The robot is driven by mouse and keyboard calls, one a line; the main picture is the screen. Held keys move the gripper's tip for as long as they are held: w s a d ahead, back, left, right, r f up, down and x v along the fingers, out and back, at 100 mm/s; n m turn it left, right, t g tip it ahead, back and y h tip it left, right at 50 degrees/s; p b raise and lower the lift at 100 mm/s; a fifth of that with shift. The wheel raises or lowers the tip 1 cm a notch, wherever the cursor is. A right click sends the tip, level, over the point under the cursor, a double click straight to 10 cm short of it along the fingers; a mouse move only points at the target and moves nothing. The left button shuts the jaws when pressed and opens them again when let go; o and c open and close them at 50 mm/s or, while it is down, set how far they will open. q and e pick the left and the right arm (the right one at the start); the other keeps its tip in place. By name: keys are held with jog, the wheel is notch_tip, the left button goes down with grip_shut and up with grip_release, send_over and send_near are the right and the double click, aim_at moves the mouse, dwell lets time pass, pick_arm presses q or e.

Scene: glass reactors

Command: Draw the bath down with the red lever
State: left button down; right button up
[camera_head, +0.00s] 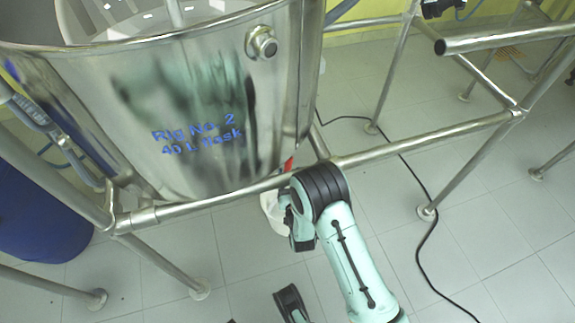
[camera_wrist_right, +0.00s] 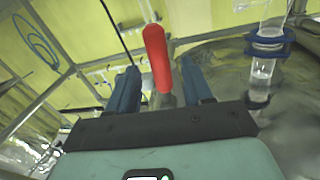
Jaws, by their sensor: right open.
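The bath is a shiny steel vessel (camera_head: 200,100) with blue "Rig No. 2" lettering, held in a tubular frame at the upper left of the head view. A sliver of the red lever (camera_head: 288,164) shows at its lower right edge. In the right wrist view the red lever (camera_wrist_right: 157,58) stands nearly upright between the two blue fingers of my right gripper (camera_wrist_right: 160,88). The fingers are open, with gaps at both sides of the lever. In the head view, my wrist largely hides this gripper. My left gripper is not seen.
A steel frame rail (camera_head: 420,138) runs past my right wrist. A white container (camera_head: 273,211) stands partly hidden below the bath. A blue drum (camera_head: 38,212) is at the left. A black cable (camera_head: 432,230) lies across the tiled floor, which is largely clear at the right.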

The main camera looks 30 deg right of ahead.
aim_at(289, 168)
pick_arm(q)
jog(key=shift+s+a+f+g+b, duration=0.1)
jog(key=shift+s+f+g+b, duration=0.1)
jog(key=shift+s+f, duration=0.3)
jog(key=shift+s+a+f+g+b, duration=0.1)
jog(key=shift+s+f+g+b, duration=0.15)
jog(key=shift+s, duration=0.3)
pick_arm(e)
jog(key=shift+x, duration=2.3)
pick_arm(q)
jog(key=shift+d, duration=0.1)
pick_arm(e)
jog(key=shift+s, duration=0.1)
jog(key=shift+c, duration=0.3)
grip_shut()
